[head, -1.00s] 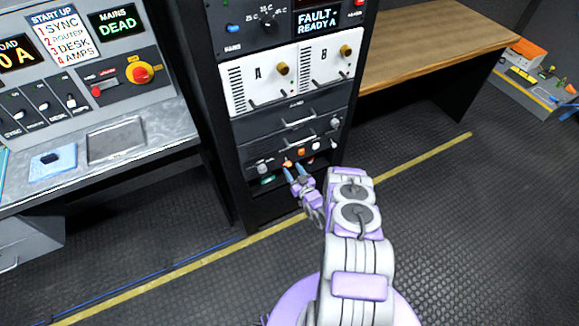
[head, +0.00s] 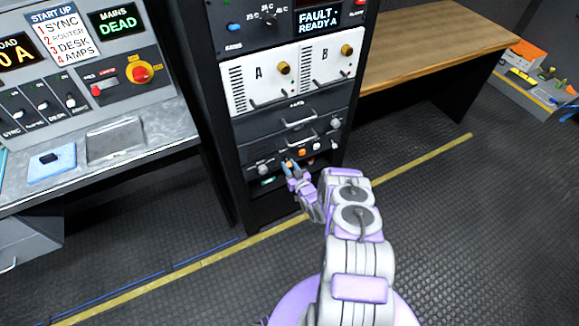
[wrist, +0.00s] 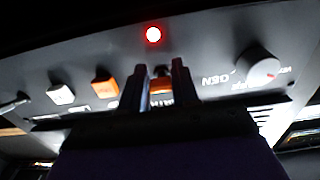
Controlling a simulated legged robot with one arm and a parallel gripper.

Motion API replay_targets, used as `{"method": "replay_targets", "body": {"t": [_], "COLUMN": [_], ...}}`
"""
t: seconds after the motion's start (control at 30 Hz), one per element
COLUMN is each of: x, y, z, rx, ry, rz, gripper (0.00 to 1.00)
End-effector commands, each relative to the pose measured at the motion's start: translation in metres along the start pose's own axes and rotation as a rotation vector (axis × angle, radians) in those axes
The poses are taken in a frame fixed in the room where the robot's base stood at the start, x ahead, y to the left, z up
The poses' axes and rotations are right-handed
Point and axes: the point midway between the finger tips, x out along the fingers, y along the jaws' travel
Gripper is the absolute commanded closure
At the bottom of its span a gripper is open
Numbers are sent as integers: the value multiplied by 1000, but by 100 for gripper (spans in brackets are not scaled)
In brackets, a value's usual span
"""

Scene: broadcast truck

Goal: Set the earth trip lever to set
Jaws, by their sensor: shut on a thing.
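My gripper (head: 289,164) is at the lower panel (head: 262,160) of the black rack, with its fingers close together. In the wrist view my gripper (wrist: 160,72) is shut on a small orange lever, taken as the earth trip lever (wrist: 160,88). The fingers hide most of it, so its position cannot be told. A lit red lamp (wrist: 153,34) shows just beyond the fingertips. Another orange switch (wrist: 105,86) and a white one (wrist: 60,94) stand on one side. A round knob marked GEN (wrist: 263,70) stands on the other side.
A drawer with a handle (head: 299,120) and white modules A and B (head: 290,75) are above the panel. A control desk (head: 150,140) stands at left, a wooden bench (head: 425,45) at right. The floor (head: 450,230) at right is clear.

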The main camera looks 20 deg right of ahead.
Motion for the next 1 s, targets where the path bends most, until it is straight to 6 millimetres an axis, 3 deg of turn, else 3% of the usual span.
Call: {"method": "replay_targets", "body": {"t": [0.17, 0.57, 1.0], "x": [0, 0, -2], "y": [2, 1, 1], "z": [0, -4, -16], "rx": [0, 1, 2], "ry": [0, -55, -370], "rz": [2, 1, 2], "gripper": [100, 100, 100]}}
